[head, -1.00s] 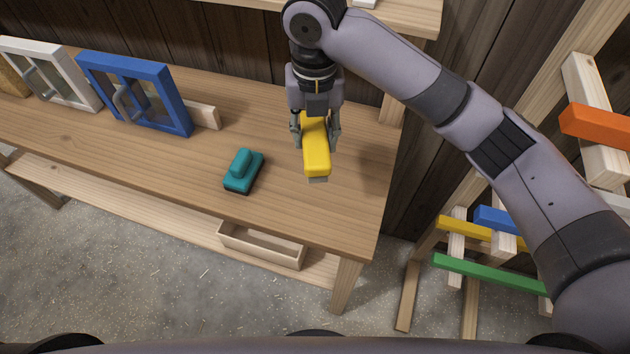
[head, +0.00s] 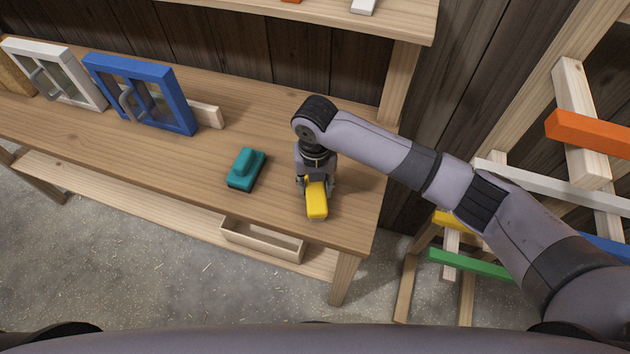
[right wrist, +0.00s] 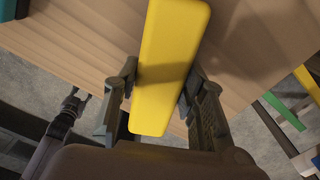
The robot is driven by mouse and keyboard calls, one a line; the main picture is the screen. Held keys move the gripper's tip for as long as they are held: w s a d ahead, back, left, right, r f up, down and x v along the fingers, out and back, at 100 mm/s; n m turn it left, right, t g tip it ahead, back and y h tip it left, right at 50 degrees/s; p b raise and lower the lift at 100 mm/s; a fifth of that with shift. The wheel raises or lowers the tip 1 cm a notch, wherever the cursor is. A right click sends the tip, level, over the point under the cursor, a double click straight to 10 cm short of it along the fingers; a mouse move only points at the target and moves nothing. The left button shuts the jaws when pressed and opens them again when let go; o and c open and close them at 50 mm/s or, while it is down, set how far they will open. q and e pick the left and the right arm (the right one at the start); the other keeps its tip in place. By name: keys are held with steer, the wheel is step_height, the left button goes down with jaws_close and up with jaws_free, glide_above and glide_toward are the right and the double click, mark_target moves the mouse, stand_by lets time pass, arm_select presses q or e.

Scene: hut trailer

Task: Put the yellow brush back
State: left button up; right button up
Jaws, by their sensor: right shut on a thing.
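The yellow brush (head: 317,200) is in my right gripper (head: 316,186), low over the right end of the wooden table (head: 215,205). In the right wrist view the brush (right wrist: 168,65) lies between both fingers (right wrist: 160,95), which are shut on its sides. I cannot tell whether the brush touches the table. A teal brush (head: 246,168) stands on the table to the left of my right gripper.
A blue framed window (head: 165,72) and a white one (head: 28,58) stand at the table's back left. An empty wooden box (head: 262,243) sits on the lower shelf (head: 130,195). A rack with coloured bars, one orange (head: 590,134), stands at the right.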

mark_target(315, 184)
steer(key=shift+f, duration=0.15)
steer(key=o, duration=1.2)
arm_select(q)
steer(key=shift+s, duration=0.25)
arm_select(e)
steer(key=shift+o, duration=0.2)
steer(key=shift+r, duration=0.65)
arm_select(q)
step_height(315, 184, down, 3)
steer(key=b, duration=0.3)
steer(key=shift+w+f, duration=0.1)
steer(key=shift+f, duration=0.05)
arm_select(e)
step_height(315, 184, up, 11)
